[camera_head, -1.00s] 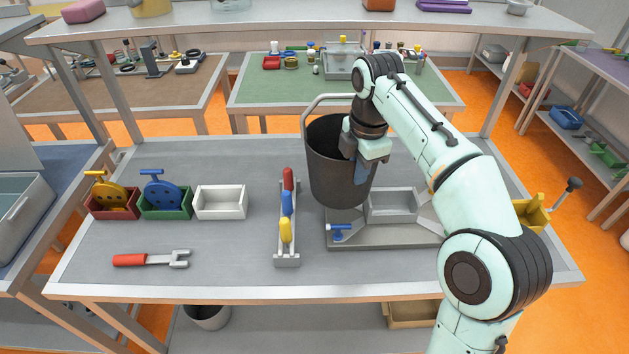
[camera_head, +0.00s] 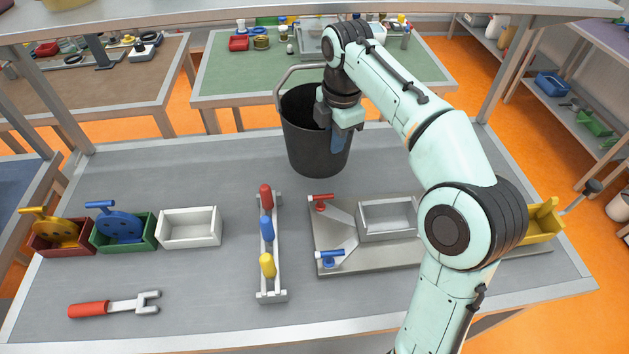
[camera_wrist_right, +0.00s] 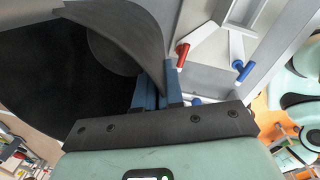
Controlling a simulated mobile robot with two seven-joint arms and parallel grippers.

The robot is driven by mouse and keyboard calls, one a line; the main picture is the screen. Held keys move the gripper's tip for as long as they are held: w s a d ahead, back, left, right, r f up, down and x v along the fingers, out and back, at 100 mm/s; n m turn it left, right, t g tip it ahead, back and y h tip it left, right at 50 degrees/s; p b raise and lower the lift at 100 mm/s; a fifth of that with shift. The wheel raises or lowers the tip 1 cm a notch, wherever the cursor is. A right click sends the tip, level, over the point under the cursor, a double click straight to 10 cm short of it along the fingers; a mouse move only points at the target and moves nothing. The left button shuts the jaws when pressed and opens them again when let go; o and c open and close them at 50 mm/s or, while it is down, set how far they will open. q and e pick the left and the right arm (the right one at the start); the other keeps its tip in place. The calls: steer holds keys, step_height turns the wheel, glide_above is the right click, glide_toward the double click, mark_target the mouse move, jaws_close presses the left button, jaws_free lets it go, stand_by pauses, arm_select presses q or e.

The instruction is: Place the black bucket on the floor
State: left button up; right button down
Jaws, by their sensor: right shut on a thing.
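The black bucket (camera_head: 312,140) is upright near the back of the grey worktable in the head view, its grey handle standing up at the left. My right gripper (camera_head: 342,138) is shut on the right part of its rim. In the right wrist view the blue fingers (camera_wrist_right: 157,98) pinch the wall of the bucket (camera_wrist_right: 130,30), whose dark inside shows at the left. I cannot tell whether its base touches the tabletop or hangs just above it. The orange floor (camera_head: 555,140) shows beyond the table edges. My left gripper is not in view.
A metal fixture (camera_head: 385,262) with red and blue handles stands close in front of the bucket. A rack of coloured handles (camera_head: 267,245), a white box (camera_head: 190,228), two bins with yellow and blue parts, and a red-handled wrench (camera_head: 113,304) lie leftward. An overhead shelf (camera_head: 150,25) spans the top.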

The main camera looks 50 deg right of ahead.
mark_target(334, 166)
steer(key=shift+s+f+b, duration=0.15)
steer(key=shift+f+b, duration=0.75)
steer(key=shift+f, duration=3)
steer(key=c, duration=1.3)
jaws_free()
steer(key=shift+o, duration=0.2)
